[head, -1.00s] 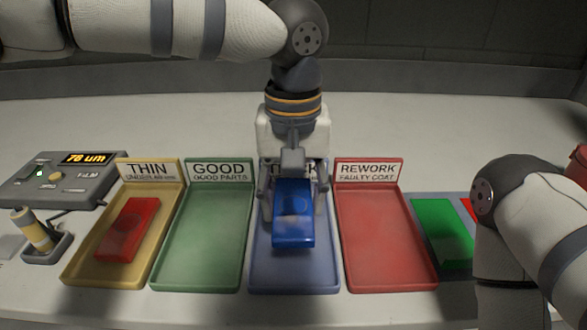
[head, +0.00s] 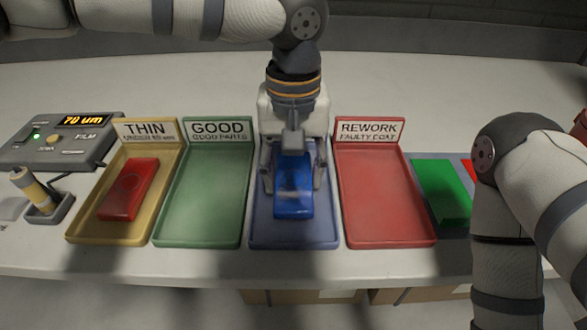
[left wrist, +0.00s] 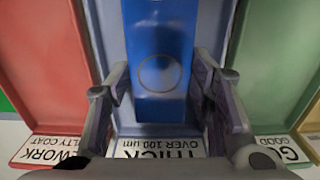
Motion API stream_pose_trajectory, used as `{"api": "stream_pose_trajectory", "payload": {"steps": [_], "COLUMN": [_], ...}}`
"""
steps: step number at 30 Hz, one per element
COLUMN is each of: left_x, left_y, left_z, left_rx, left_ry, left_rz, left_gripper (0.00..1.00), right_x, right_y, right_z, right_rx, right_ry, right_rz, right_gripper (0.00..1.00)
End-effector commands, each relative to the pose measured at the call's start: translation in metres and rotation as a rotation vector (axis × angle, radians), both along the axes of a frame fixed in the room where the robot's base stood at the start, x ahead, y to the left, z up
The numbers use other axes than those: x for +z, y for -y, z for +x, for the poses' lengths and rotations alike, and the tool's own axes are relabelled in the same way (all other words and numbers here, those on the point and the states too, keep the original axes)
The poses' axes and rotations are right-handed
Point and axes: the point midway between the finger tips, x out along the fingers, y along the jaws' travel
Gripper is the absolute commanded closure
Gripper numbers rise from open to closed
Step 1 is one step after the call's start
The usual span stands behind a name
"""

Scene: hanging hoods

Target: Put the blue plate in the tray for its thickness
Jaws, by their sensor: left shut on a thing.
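The blue plate (head: 293,200) is held by my left gripper (head: 293,184) over the blue tray (head: 294,238), inside its outline. I cannot tell whether the plate touches the tray floor. In the left wrist view the blue plate (left wrist: 160,30) lies between the two fingers and shows a faint round mark. The blue tray's label (left wrist: 160,148) there reads THICK, OVER 100 um; in the head view my gripper hides it. My right arm shows at the right, but its gripper is out of frame.
The yellow THIN tray (head: 88,229) holds a red plate (head: 128,190). The green GOOD tray (head: 202,205) and red REWORK tray (head: 385,200) are empty. A green plate (head: 442,192) lies farther right. A gauge (head: 62,140) with a lit display stands at the left.

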Motion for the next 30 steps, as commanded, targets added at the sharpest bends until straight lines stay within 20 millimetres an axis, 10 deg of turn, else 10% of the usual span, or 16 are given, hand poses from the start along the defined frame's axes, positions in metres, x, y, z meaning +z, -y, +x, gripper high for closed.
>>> {"api": "stream_pose_trajectory", "payload": {"steps": [20, 21, 24, 30], "left_x": [-0.012, -0.013, -0.012, -0.012], "left_y": [0.0, 0.0, 0.0, 0.0], "left_z": [0.0, 0.0, 0.0, 0.0], "left_rx": [0.001, 0.001, 0.001, 0.001], "left_ry": [-0.002, -0.002, -0.001, -0.001], "left_rz": [0.001, 0.0, 0.0, 0.001], "left_gripper": [0.85, 0.5, 0.29, 0.29], "right_x": [-0.002, -0.002, -0.002, -0.002], "right_y": [0.0, 0.0, 0.0, 0.0], "right_z": [-0.002, -0.002, -0.002, -0.002], "right_rx": [0.0, 0.0, 0.0, 0.0], "right_ry": [-0.008, -0.008, -0.008, -0.008], "right_rz": [0.0, 0.0, 0.0, 0.0], "right_gripper": [0.29, 0.29, 0.29, 0.29]}}
